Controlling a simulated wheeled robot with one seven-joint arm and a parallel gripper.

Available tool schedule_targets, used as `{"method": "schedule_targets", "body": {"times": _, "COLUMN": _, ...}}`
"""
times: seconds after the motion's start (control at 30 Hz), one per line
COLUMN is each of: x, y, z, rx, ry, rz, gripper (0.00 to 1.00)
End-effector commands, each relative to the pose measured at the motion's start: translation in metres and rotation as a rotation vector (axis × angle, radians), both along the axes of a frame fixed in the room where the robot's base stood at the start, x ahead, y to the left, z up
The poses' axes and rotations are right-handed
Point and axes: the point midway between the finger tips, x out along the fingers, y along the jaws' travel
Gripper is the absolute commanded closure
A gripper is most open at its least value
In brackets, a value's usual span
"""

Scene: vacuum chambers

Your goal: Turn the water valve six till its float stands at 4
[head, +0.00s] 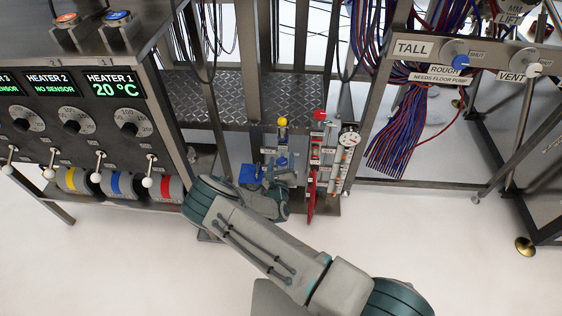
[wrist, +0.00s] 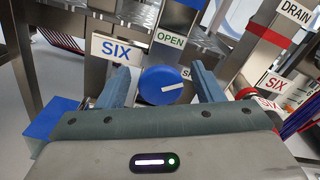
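In the wrist view a round blue valve knob (wrist: 163,86) with a white pointer mark stands by a SIX sign (wrist: 117,50) and an OPEN sign (wrist: 170,39). A second sign to its right is partly hidden by a finger. The white mark points to the right and slightly up. My gripper (wrist: 160,68) is open, one finger on each side of the knob. I cannot tell whether they touch it. In the head view my wrist (head: 268,203) covers much of this spot. The float and its scale cannot be read.
More SIX signs (wrist: 278,84) and a DRAIN sign (wrist: 296,12) are at the right in the wrist view. In the head view a round dial (head: 349,140), a red knob (head: 319,114) and a yellow knob (head: 282,121) stand close by. A heater panel (head: 75,115) is left.

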Motion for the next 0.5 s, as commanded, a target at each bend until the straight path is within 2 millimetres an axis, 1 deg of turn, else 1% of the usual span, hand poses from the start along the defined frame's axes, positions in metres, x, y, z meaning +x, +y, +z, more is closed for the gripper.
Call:
{"method": "schedule_targets", "body": {"times": 0.17, "x": 0.0, "y": 0.0, "z": 0.0, "rx": 0.0, "ry": 0.0, "rz": -0.001, "gripper": 0.39}}
{"method": "schedule_targets", "body": {"times": 0.27, "x": -0.006, "y": 0.0, "z": 0.001, "rx": 0.0, "ry": 0.0, "rz": 0.0, "gripper": 0.39}}
{"method": "schedule_targets", "body": {"times": 0.37, "x": -0.02, "y": 0.001, "z": 0.002, "rx": 0.0, "ry": 0.002, "rz": 0.0, "gripper": 0.39}}
{"method": "schedule_targets", "body": {"times": 0.5, "x": -0.051, "y": 0.002, "z": 0.003, "rx": -0.002, "ry": 0.003, "rz": 0.001, "gripper": 0.39}}
